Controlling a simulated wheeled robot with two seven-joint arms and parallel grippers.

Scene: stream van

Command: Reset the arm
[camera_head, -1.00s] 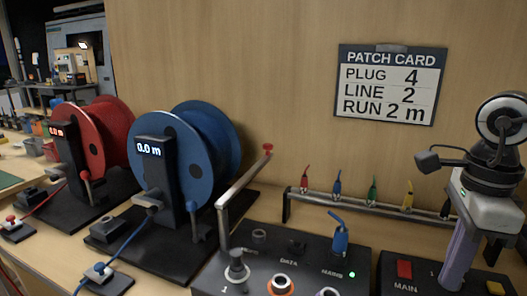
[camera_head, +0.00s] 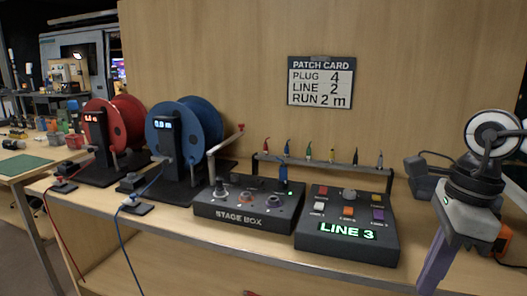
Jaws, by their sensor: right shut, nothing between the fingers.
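My right arm comes in at the right edge. Its gripper (camera_head: 432,277) has purple fingers that point down, shut and empty, in front of the bench edge and right of the console. The fingers touch nothing that I can see. My left arm and gripper are out of view.
A rail (camera_head: 345,178) with several plugs stands behind. The patch card (camera_head: 320,82) hangs on the wall.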

